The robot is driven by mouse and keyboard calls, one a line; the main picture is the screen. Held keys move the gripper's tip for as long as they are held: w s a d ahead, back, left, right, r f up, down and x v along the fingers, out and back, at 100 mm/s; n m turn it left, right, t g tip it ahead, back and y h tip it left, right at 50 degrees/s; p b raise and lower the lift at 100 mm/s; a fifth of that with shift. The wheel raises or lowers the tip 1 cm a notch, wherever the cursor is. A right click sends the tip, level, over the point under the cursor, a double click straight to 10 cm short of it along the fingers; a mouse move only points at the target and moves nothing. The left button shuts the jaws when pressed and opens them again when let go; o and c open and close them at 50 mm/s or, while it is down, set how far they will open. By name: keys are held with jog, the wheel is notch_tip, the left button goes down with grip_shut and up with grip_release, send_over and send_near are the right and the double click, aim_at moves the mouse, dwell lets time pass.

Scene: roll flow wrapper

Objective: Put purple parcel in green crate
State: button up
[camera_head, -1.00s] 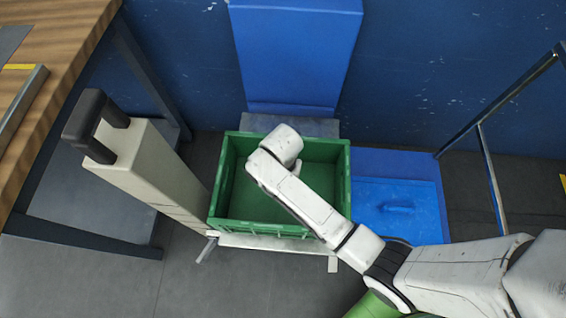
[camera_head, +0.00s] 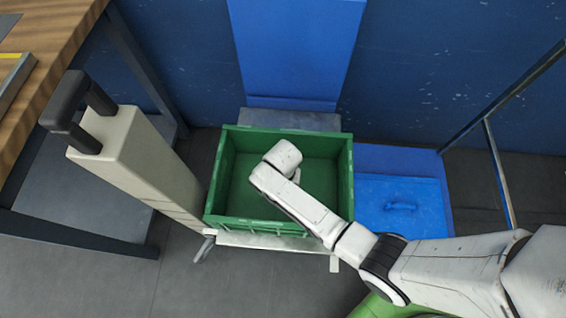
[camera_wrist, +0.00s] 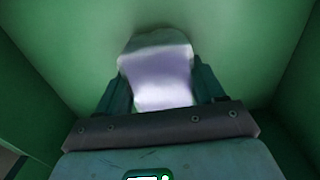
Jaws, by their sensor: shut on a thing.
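The green crate (camera_head: 230,222) stands open at the top in the middle of the head view. My arm reaches over its front wall, and the wrist end is over the crate's inside. In the wrist view my gripper (camera_wrist: 160,88) is shut on the purple parcel (camera_wrist: 160,75), which looks pale lilac with a whitish far end. Green crate walls (camera_wrist: 285,60) surround it, with the green floor beyond. I cannot tell whether the parcel touches the floor. In the head view the arm hides the parcel and the gripper fingers.
The crate rests on a trolley with a pale column and black handle (camera_head: 78,112) at its left. A wooden table (camera_head: 45,50) is at far left. A blue lidded box (camera_head: 400,205) stands right of the crate, near a metal rail (camera_head: 498,170).

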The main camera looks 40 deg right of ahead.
jog(key=shift+f, duration=0.15)
jog(key=o, duration=1.2)
notch_tip(320, 180, up, 12)
jog(key=p, duration=0.3)
jog(key=s+d+r+m, duration=0.2)
jog(key=s+m, duration=0.3)
jog(key=m, duration=0.4)
jog(key=s+d+r+m, duration=0.2)
jog(key=s+r+m, duration=0.3)
jog(key=m, duration=0.4)
jog(key=s+d+r+m+t, duration=0.1)
jog(key=s+r+m, duration=0.3)
jog(key=m, duration=0.5)
jog(key=shift+s+d, duration=0.6)
jog(key=shift+s, duration=0.5)
